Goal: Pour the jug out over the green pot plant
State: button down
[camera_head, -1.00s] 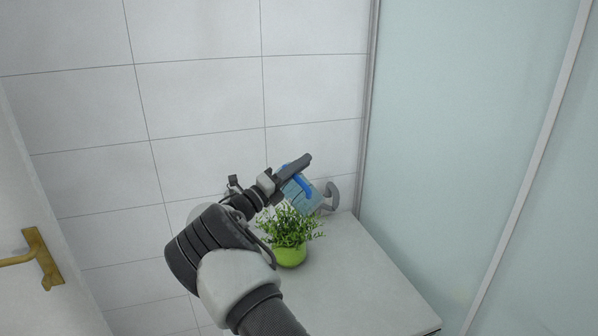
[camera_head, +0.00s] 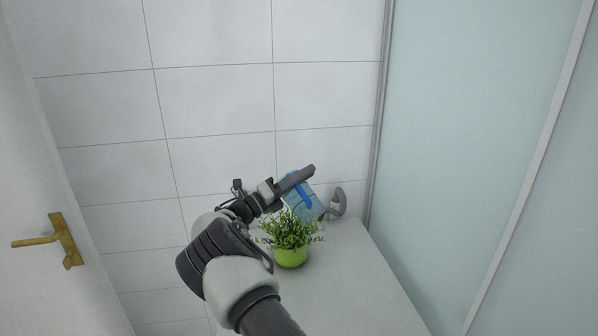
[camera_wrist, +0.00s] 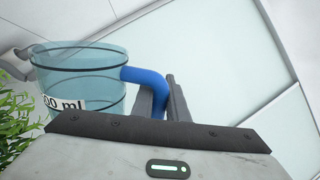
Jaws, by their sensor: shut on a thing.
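The jug (camera_head: 305,207) is clear blue with a bright blue handle. It is tilted in the head view, just above and behind the leaves of the green pot plant (camera_head: 291,257). My gripper (camera_head: 297,179) is shut on the jug's handle. In the wrist view my gripper's fingers (camera_wrist: 165,97) close around the handle, and the jug (camera_wrist: 80,75) shows its rim and a "ml" label. The plant's leaves (camera_wrist: 18,125) show at the left edge there, beside the jug. I cannot make out any liquid leaving the jug.
The plant stands on a pale worktop (camera_head: 345,275) with free room to its right. A grey curved fixture (camera_head: 337,203) is close to the jug's right. A tiled wall (camera_head: 215,100) is behind, a frosted panel (camera_head: 470,130) at right, and a door with brass handle (camera_head: 62,240) at left.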

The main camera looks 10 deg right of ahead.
jog(key=s+d+m+g+y+b, duration=0.2)
jog(key=s+d+m+g+b, duration=0.2)
jog(key=s+d+m+b, duration=0.4)
jog(key=s+m+b, duration=0.3)
jog(key=s+m, duration=0.2)
jog(key=shift+f+y, duration=0.2)
jog(key=shift+y, duration=0.1)
